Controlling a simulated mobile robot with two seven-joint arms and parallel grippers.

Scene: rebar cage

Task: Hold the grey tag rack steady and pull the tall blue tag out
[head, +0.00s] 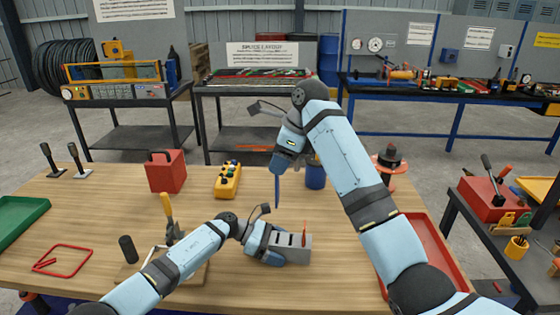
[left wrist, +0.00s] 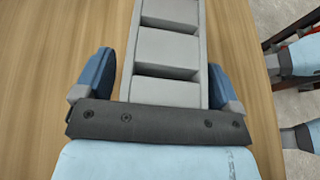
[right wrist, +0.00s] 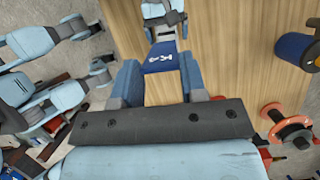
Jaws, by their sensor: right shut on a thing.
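The grey tag rack (head: 293,252) sits on the wooden table, with a red tag (head: 304,235) upright in its right part. My left gripper (head: 268,245) is low at the rack's left end. In the left wrist view the rack (left wrist: 167,52) lies between the fingers of this gripper (left wrist: 160,82); whether both fingers press on it is unclear. My right gripper (head: 281,160) is shut on the tall blue tag (head: 277,190), which hangs upright above the rack, its lower end clear of it. In the right wrist view the tag (right wrist: 160,57), with a white mark, shows between the fingers (right wrist: 160,80).
A yellow remote (head: 227,180) and a red box (head: 166,171) stand farther back left. A red tray (head: 440,262) lies at the right.

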